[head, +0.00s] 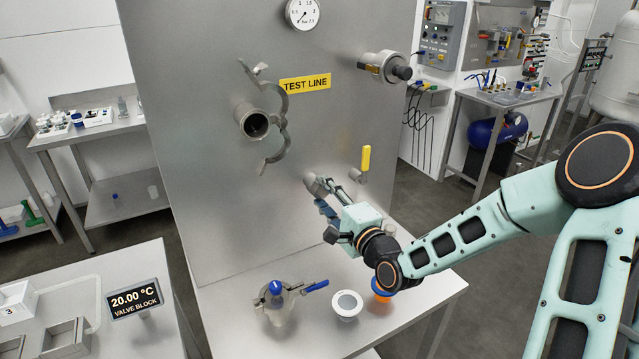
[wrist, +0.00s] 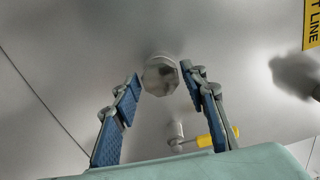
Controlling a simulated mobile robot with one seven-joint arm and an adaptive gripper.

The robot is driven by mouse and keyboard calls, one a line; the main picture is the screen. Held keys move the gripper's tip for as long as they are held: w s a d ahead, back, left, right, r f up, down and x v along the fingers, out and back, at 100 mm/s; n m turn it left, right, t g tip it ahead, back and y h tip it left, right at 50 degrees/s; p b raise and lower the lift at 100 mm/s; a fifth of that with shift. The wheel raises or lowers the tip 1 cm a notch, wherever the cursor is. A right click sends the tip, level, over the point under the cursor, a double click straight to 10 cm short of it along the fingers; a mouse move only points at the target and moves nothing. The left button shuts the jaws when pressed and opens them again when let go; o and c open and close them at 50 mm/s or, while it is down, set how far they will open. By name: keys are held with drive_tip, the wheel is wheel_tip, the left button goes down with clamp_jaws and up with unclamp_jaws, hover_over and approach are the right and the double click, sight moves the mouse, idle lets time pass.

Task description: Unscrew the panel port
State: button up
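The port on the steel panel, a grey faceted cap (wrist: 160,76), is ahead of my gripper in the wrist view. In the head view the cap (head: 315,184) shows low on the panel, just beyond the fingers and partly hidden by them. My gripper (head: 327,196) is open, its two blue-padded fingers (wrist: 162,86) spread to the left and right of the cap in the wrist view. Clear gaps show between each finger and the cap's sides. I cannot tell how far the fingertips reach along the cap.
A yellow-handled valve (head: 365,160) is close to my gripper; it also shows in the wrist view (wrist: 210,139). An open pipe with a clamp (head: 255,125) and a dark-ended fitting (head: 388,67) are higher. A clamped fitting (head: 278,302) and a white cup (head: 347,305) stand on the bench.

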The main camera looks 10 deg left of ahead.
drive_tip(key=m+p, duration=0.1)
drive_tip(key=m, duration=0.2)
drive_tip(key=shift+m, duration=0.3)
drive_tip(key=m+p, duration=0.2)
drive_tip(key=m, duration=0.2)
drive_tip(key=shift+d, duration=0.1)
drive_tip(key=m, duration=0.6)
drive_tip(key=shift+p, duration=0.3)
clamp_jaws()
drive_tip(key=n+b, duration=0.1)
drive_tip(key=n, duration=0.1)
drive_tip(key=shift+f+n, duration=0.15)
drive_tip(key=shift+n, duration=0.15)
drive_tip(key=shift+n+b, duration=0.35)
drive_tip(key=shift+n, duration=0.85)
